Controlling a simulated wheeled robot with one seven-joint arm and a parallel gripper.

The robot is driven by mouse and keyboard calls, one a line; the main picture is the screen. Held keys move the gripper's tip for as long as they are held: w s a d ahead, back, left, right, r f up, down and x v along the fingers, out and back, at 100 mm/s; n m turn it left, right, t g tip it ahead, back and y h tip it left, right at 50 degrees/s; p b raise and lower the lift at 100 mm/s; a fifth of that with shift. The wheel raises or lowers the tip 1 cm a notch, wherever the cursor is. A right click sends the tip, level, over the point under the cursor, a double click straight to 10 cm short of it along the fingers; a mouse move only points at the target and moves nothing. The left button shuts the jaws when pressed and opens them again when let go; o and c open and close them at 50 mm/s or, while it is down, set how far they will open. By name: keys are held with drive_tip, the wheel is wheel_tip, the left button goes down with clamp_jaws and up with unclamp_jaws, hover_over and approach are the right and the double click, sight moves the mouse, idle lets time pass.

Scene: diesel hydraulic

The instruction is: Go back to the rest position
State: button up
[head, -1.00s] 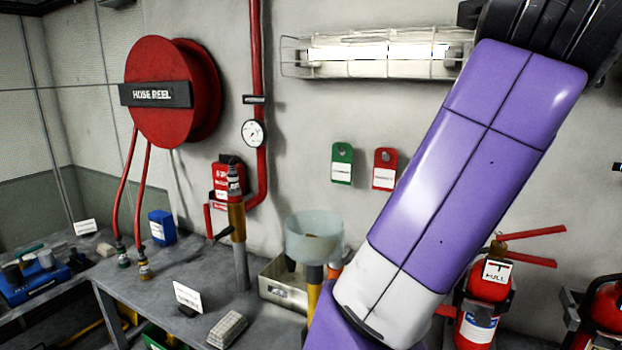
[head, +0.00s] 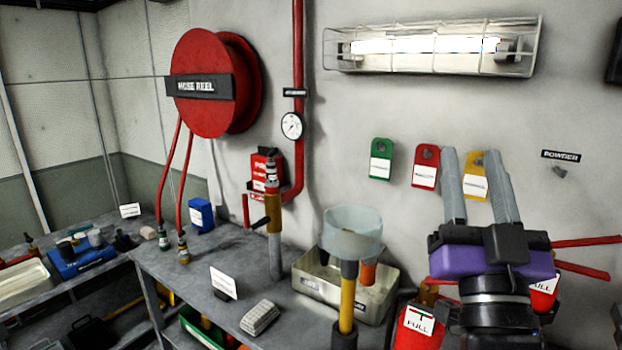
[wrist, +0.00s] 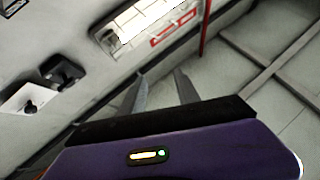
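My gripper (head: 482,188) is at the right of the head view, pointing up in front of the wall. Its two grey fingers stand apart with nothing between them. In the wrist view the gripper (wrist: 158,88) also shows both fingers spread and empty. The fingers overlap the yellow tag (head: 474,170) on the wall in the head view; I cannot tell how far the wall is behind them.
Red extinguishers (head: 416,328) stand behind and beside my gripper. The workbench (head: 215,265) at left and centre carries a metal box (head: 335,290) and a clear funnel (head: 352,238). A caged lamp (head: 430,48) and a hose reel (head: 205,85) are on the wall.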

drive_tip(key=s+a+f+n+g+y, duration=0.1)
drive_tip(key=s+f+n+y, duration=0.15)
drive_tip(key=f, duration=0.45)
drive_tip(key=s+a+f+n+g+y, duration=0.1)
drive_tip(key=s+f+n+y, duration=0.15)
drive_tip(key=f, duration=0.45)
drive_tip(key=s+d+f+m+g, duration=0.1)
drive_tip(key=s+f+g, duration=0.3)
drive_tip(key=s+f, duration=0.9)
drive_tip(key=s+d+f+m+g+h, duration=0.1)
drive_tip(key=s+f+g, duration=0.4)
drive_tip(key=s+f, duration=0.7)
drive_tip(key=s, duration=0.6)
drive_tip(key=shift+s+d+f+m, duration=0.2)
drive_tip(key=shift+d+f+m, duration=0.1)
drive_tip(key=shift+f+m, duration=0.1)
